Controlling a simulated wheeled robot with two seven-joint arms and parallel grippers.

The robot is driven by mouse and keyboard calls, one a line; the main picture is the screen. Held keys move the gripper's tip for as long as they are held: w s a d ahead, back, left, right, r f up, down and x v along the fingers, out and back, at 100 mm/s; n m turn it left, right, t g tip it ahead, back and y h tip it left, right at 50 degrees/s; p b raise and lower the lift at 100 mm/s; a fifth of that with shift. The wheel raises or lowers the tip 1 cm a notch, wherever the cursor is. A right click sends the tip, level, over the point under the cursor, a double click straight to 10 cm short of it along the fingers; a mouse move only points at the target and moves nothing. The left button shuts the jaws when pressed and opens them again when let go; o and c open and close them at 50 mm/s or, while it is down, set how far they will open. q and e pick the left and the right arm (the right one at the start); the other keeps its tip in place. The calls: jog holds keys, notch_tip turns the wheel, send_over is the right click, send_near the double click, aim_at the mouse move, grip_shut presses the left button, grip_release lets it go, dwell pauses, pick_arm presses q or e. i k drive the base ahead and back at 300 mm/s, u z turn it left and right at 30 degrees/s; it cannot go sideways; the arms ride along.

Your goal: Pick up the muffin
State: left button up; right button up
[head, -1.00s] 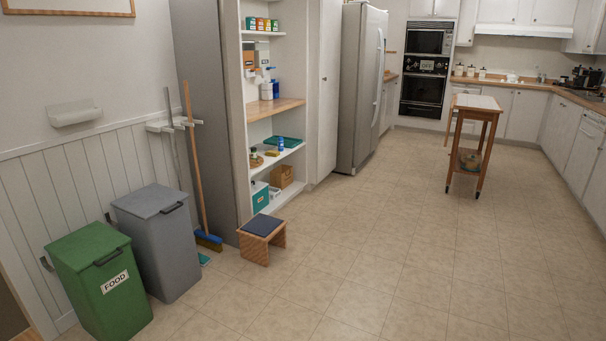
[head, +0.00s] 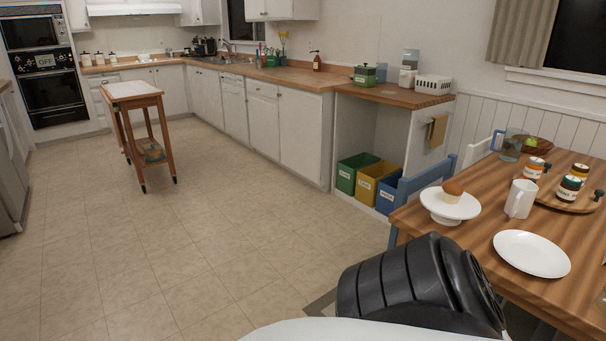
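The muffin (head: 453,191) has a brown top and a paler base. It sits on a small white cake stand (head: 449,209) near the left edge of the wooden dining table (head: 492,220), on the right side of the head view. A black ribbed part of my own arm and a white part of my body fill the bottom right, in front of the table. Neither of my grippers shows in this view.
A white mug (head: 520,199), white plate (head: 531,254) and wooden tray of jars (head: 567,196) share the table. A blue chair (head: 426,183) stands at its left side. A wooden cart (head: 137,104) stands far left. Open tiled floor (head: 180,240) lies left of the table.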

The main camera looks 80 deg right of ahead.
aim_at(452, 192)
jog(key=z, duration=3.1)
jog(key=i, duration=0.65)
